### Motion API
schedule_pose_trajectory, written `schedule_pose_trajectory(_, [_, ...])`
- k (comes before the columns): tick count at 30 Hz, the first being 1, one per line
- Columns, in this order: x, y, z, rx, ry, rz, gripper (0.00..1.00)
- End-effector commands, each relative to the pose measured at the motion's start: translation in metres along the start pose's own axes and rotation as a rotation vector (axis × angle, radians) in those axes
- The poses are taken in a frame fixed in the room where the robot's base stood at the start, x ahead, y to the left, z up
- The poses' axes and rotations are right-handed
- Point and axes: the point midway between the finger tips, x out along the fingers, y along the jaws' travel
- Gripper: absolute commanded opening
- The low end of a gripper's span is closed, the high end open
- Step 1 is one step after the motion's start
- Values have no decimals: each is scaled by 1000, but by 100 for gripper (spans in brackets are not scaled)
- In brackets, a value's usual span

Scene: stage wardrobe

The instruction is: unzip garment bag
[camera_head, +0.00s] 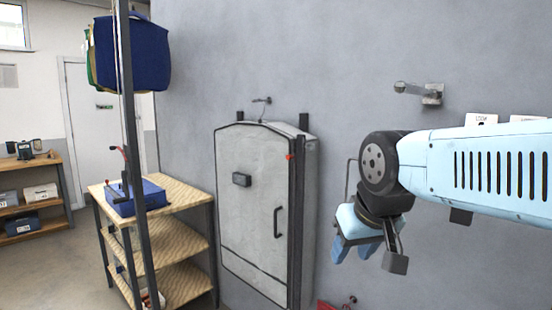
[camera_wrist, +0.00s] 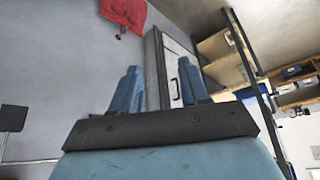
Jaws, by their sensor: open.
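The garment bag (camera_head: 255,215) hangs against the grey wall in the middle of the head view, pale grey with dark edging. It has a dark patch, a dark handle and a small red tab (camera_head: 290,156) near its upper right edge, which may be the zip pull. The bag looks closed. My gripper (camera_head: 352,248) is open and empty, to the right of the bag and apart from it, fingers pointing down. In the wrist view my gripper (camera_wrist: 158,78) shows its two blue fingers spread, with the bag (camera_wrist: 178,48) beyond them, partly hidden.
A wooden shelf unit (camera_head: 175,245) with a blue box (camera_head: 135,198) stands left of the bag. Dark blue cloth (camera_head: 140,55) hangs by a dark post. A metal bracket (camera_head: 420,92) juts from the wall above my arm. A red item (camera_wrist: 124,12) is low on the wall.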

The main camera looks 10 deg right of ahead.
Motion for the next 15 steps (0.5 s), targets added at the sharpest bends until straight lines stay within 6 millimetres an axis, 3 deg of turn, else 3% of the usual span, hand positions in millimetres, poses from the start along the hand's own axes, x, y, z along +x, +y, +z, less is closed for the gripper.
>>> schedule_pose_trajectory(10, [0, 0, -1, -9, -3, 3, 45])
schedule_pose_trajectory(15, [4, 4, -14, -130, -54, 45, 45])
